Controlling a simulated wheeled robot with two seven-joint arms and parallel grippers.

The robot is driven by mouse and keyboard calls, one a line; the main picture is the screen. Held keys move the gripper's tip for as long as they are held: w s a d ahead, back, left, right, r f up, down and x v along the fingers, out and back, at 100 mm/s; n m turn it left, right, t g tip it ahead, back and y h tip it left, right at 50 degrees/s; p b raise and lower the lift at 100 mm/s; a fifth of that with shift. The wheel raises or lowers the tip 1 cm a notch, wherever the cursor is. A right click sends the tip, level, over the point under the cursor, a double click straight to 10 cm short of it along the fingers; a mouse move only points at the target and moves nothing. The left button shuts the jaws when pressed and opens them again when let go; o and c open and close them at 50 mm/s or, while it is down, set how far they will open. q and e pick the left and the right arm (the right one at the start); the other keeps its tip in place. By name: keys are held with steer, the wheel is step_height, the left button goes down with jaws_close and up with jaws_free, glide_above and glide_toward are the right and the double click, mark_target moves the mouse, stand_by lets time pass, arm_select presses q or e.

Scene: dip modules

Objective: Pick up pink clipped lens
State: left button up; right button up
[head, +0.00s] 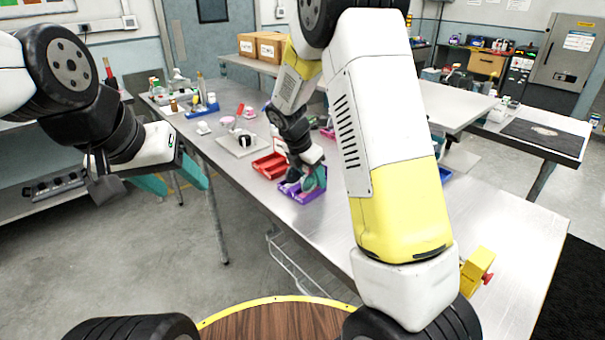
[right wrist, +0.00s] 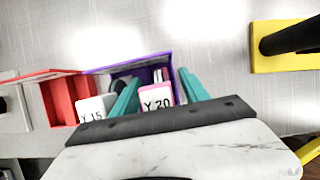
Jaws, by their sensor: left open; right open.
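A pink-edged white piece marked "Y 20" (right wrist: 157,101), which looks like the pink clipped lens, stands in a purple tray (right wrist: 118,70). My right gripper (right wrist: 158,92) is open, its teal fingers on either side of this piece; I cannot tell if they touch it. A white piece marked "Y 15" (right wrist: 92,110) is just left of the fingers. In the head view my right gripper (head: 312,178) is down at the purple tray (head: 290,190) and hides the lens. My left gripper (head: 172,182) is open and empty, off the table's left side.
A red tray (head: 268,166) adjoins the purple one; it also shows in the right wrist view (right wrist: 55,105). A light plate with a black ring (head: 240,143) lies behind. A yellow device (head: 476,272) stands near the front right. The front table surface is mostly clear.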

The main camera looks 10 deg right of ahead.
jaws_close()
steer(key=shift+r, duration=0.1)
